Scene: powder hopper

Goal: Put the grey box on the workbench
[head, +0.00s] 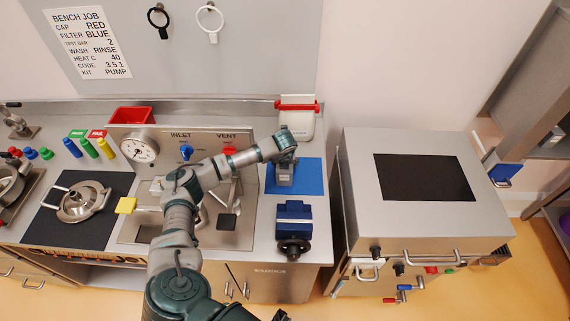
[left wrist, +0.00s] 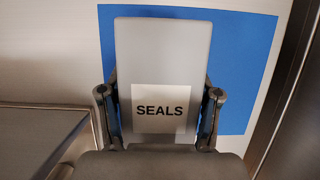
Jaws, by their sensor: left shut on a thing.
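The grey box (left wrist: 163,55) carries a white label reading SEALS. In the left wrist view it stands between the fingers of my left gripper (left wrist: 160,95), which is shut on it from both sides. In the head view my left gripper (head: 285,168) points down over the blue mat (head: 312,179) on the workbench (head: 330,228). The box is mostly hidden there by the gripper. I cannot tell whether the box touches the mat. My right gripper is not in view.
A blue vise (head: 293,217) stands in front of the mat. A white container with a red top (head: 297,118) is behind it. The inlet and vent panel (head: 185,140) is to the left. A metal cabinet (head: 360,160) stands to the right across a gap.

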